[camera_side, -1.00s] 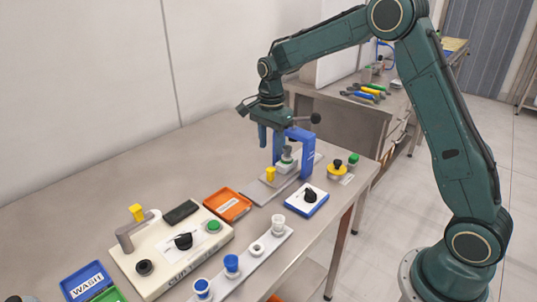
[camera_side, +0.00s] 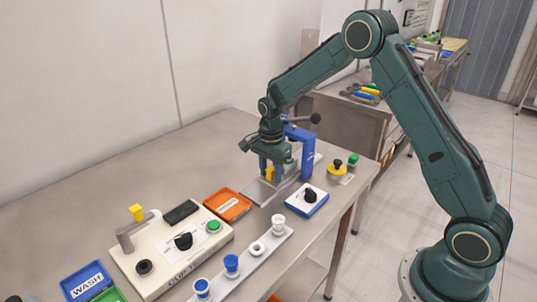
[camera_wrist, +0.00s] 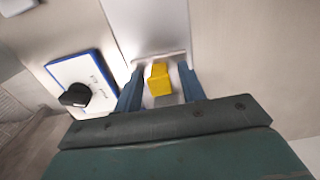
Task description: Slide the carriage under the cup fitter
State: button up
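The cup fitter (camera_side: 305,158) is a blue frame with a black-knobbed lever, standing at the far end of the table. The carriage has a yellow block (camera_side: 269,174) that rises in front of the fitter on a grey metal track. My gripper (camera_side: 274,173) is low over this block with fingers pointing down. In the wrist view, the yellow block (camera_wrist: 158,80) lies between the two blue fingers (camera_wrist: 160,90), with a gap at each side. The gripper is open. My gripper and wrist partly hide the carriage and the fitter's opening in the side view.
A white and blue box with a black knob (camera_side: 308,198) stands just right of the track. An orange tray (camera_side: 243,207) and a cream cup station (camera_side: 160,262) are nearer. A yellow-and-black button (camera_side: 337,168) and a green one (camera_side: 353,159) sit behind. Bare table lies left.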

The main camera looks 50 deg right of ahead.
grip_shut()
jog(key=shift+d, duration=1.75)
grip_release()
jog(key=shift+r, duration=0.15)
notch_tip(320, 180, up, 14)
jog(key=shift+f, duration=0.2)
